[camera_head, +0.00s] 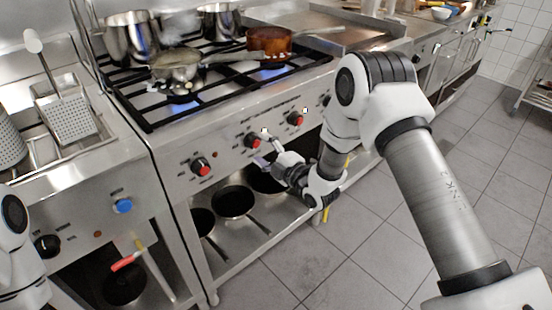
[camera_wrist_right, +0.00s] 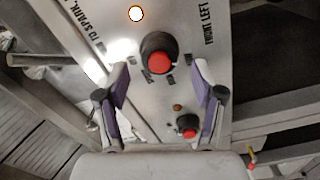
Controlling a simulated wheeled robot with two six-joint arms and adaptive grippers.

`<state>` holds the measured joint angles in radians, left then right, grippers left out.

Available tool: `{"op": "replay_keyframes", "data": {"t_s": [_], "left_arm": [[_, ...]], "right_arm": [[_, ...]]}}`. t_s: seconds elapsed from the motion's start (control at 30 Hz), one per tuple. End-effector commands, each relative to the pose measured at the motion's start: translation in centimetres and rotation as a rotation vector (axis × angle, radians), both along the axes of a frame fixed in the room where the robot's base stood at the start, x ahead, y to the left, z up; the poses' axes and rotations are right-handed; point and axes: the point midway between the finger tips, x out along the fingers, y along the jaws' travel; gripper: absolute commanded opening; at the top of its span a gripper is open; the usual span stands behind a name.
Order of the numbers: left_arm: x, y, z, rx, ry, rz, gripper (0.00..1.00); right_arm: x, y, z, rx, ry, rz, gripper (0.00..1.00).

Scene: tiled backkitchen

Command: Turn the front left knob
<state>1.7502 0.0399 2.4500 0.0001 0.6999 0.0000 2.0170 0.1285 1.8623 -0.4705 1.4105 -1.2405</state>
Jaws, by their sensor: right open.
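A red-capped black knob (camera_head: 252,140) sits on the stove's front panel. In the right wrist view the near knob (camera_wrist_right: 157,57) has printing beside it reading "FRONT LEFT". My right gripper (camera_head: 263,149) is just to the right of this knob in the head view. In the wrist view its purple-padded fingers (camera_wrist_right: 162,88) are open and spread, with the knob ahead between and beyond them. I cannot tell whether a finger touches it. My left arm shows at the left edge; its gripper is out of view.
Other red knobs are on the panel, one to the left (camera_head: 200,167) and one to the right (camera_head: 296,118). Pots and a brown pan (camera_head: 269,41) stand on the burners. Pans lie on the shelf below.

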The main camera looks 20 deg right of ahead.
Motion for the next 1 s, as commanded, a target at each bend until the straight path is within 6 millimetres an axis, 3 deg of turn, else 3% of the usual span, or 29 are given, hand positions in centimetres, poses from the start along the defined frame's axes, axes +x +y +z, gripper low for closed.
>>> {"op": "replay_keyframes", "data": {"t_s": [0.2, 0.4, 0.87, 0.93, 1.0], "left_arm": [[0.0, 0.0, 0.0, 0.0, 0.0, 0.0, 0.4], [0.0, 0.0, 0.0, 0.0, 0.0, 0.0, 0.4], [0.0, 0.0, 0.0, 0.0, 0.0, 0.0, 0.4], [0.0, 0.0, 0.0, 0.0, 0.0, 0.0, 0.4], [0.0, 0.0, 0.0, 0.0, 0.0, 0.0, 0.4]], "right_arm": [[-5.4, -2.1, -0.1, 0.005, 0.004, -0.004, 0.68], [-8.2, -3.0, -0.1, 0.001, 0.003, -0.001, 0.68], [-8.5, -3.1, 0.0, 0.0, 0.001, 0.0, 0.68], [-8.7, -3.0, -0.5, -0.001, 0.011, 0.001, 0.68], [-9.3, -2.4, -2.3, -0.008, 0.043, 0.017, 0.68]]}}
